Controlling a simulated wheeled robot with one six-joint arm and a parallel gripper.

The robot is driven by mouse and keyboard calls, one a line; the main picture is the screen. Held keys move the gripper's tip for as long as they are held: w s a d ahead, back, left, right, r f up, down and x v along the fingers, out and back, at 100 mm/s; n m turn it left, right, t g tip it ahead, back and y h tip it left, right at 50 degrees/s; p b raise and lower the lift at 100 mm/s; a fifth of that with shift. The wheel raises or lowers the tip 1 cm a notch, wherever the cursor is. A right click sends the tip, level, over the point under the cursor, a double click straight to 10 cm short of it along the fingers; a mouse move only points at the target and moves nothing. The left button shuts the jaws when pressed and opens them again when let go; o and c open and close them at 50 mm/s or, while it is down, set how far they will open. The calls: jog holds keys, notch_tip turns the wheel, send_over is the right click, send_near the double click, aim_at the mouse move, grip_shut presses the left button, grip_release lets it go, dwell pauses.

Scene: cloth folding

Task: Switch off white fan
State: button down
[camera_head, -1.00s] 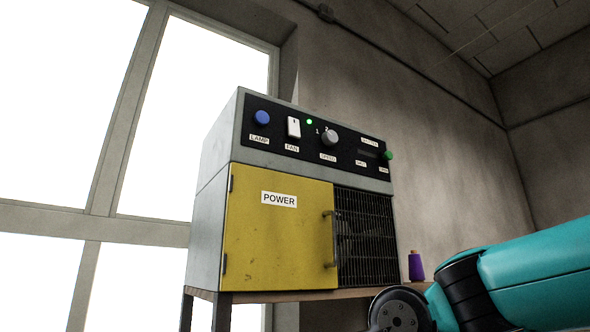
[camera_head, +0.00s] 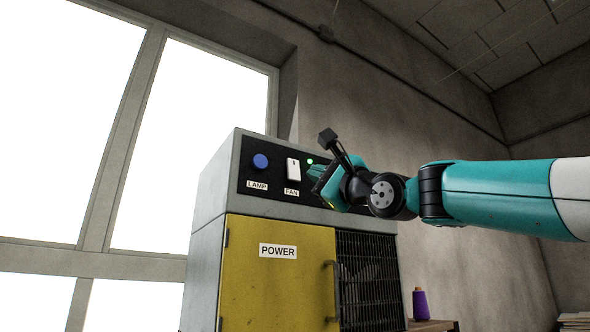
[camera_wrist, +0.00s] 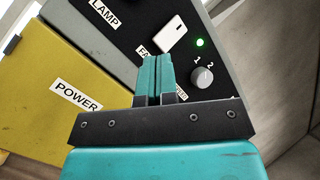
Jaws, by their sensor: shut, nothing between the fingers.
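The white fan switch (camera_head: 293,169) is a rocker on the black panel of a grey machine, above the FAN label. It also shows in the wrist view (camera_wrist: 172,34). A green light (camera_wrist: 200,43) glows to the right of it. My gripper (camera_wrist: 156,58) is shut and empty. In the wrist view its fingertips lie just below the switch and cover part of the FAN label; I cannot tell whether they touch the panel. In the head view my gripper (camera_head: 314,175) is in front of the panel, right of the switch.
A blue LAMP button (camera_head: 260,161) is left of the switch. A grey speed knob (camera_wrist: 202,77) is to the right. Below is a yellow POWER door (camera_head: 280,280) with a handle, beside a dark grille. A purple spool (camera_head: 420,303) stands at right.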

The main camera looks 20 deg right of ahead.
jog(key=shift+m+t+y, duration=0.4)
jog(key=shift+m+t, duration=0.4)
jog(key=r, duration=0.1)
jog(key=s+d+r, duration=0.1)
jog(key=r, duration=0.3)
jog(key=shift+s+d+r+p, duration=0.15)
jog(key=shift+d+r+p, duration=0.05)
jog(key=shift+p, duration=0.1)
jog(key=p, duration=0.4)
send_near(290, 167)
notch_tip(290, 167, up, 4)
jog(key=w+a, duration=0.1)
jog(key=w, duration=0.1)
jog(key=shift+w+a, duration=0.3)
jog(key=shift+w, duration=0.2)
jog(key=shift+w, duration=0.1)
dwell(0.3)
jog(key=shift+w+a+f, duration=0.1)
jog(key=shift+w, duration=0.2)
jog(key=shift+w+a, duration=0.15)
jog(key=shift+w, duration=0.25)
dwell(0.6)
jog(key=shift+s, duration=0.1)
